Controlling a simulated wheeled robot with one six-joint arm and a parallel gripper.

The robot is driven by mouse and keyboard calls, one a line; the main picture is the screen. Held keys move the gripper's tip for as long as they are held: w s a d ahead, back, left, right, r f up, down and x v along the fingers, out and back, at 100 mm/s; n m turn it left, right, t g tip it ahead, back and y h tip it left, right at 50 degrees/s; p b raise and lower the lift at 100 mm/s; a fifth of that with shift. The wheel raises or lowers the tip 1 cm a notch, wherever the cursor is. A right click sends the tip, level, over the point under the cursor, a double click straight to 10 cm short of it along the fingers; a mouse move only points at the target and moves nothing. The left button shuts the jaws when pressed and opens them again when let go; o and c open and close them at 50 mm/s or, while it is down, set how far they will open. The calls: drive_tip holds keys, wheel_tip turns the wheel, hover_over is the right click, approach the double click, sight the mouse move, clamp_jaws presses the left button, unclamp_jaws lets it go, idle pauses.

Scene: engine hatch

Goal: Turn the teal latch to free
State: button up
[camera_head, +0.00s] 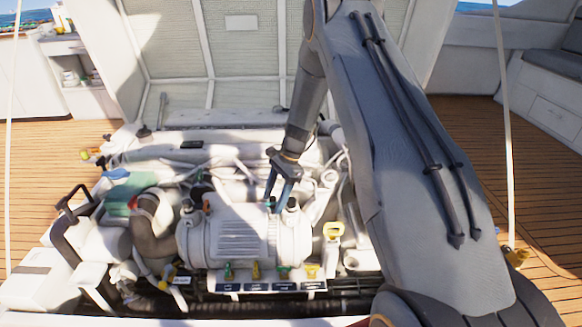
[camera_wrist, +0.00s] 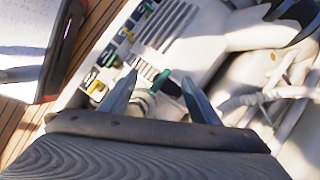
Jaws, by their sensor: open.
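A small teal latch (camera_wrist: 160,79) shows in the wrist view, just beyond and between my fingertips, on the top of the white engine. My gripper (camera_wrist: 158,78) is open, with one blue-grey finger on each side of the latch as seen from the wrist. I cannot tell whether either finger touches it. In the head view my gripper (camera_head: 278,198) points down at the top of the ribbed white engine block (camera_head: 240,238). There the latch is small and partly hidden by the fingers, so its angle is not clear.
A row of small green and yellow valves (camera_head: 256,271) with dark labels (camera_head: 270,287) runs along the engine's front. A yellow-topped handle (camera_head: 333,231) stands to the right. Dark pipes (camera_head: 150,225) and a green-topped part (camera_head: 118,200) lie left. Wooden deck (camera_head: 40,140) surrounds the open hatch.

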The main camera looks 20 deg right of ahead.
drive_tip(key=m+t+b, duration=0.1)
drive_tip(key=m, duration=0.1)
drive_tip(key=m+t+b, duration=0.1)
drive_tip(key=m, duration=0.2)
drive_tip(key=shift+s+f+m, duration=0.15)
drive_tip(key=shift+s+m, duration=0.05)
drive_tip(key=shift+m, duration=0.1)
drive_tip(key=s+a+p+v, duration=0.1)
drive_tip(key=p+v, duration=0.1)
drive_tip(key=v, duration=0.7)
drive_tip(key=s+a+r+n+g+h+p, duration=0.1)
drive_tip(key=s+a+r+n+h+p, duration=0.1)
drive_tip(key=s+r+n+p, duration=0.7)
drive_tip(key=shift+s+a+r+n, duration=0.6)
drive_tip(key=shift+s+r+n, duration=0.1)
drive_tip(key=shift+s+r, duration=3)
drive_tip(key=shift+w+r, duration=0.2)
drive_tip(key=shift+w, duration=0.15)
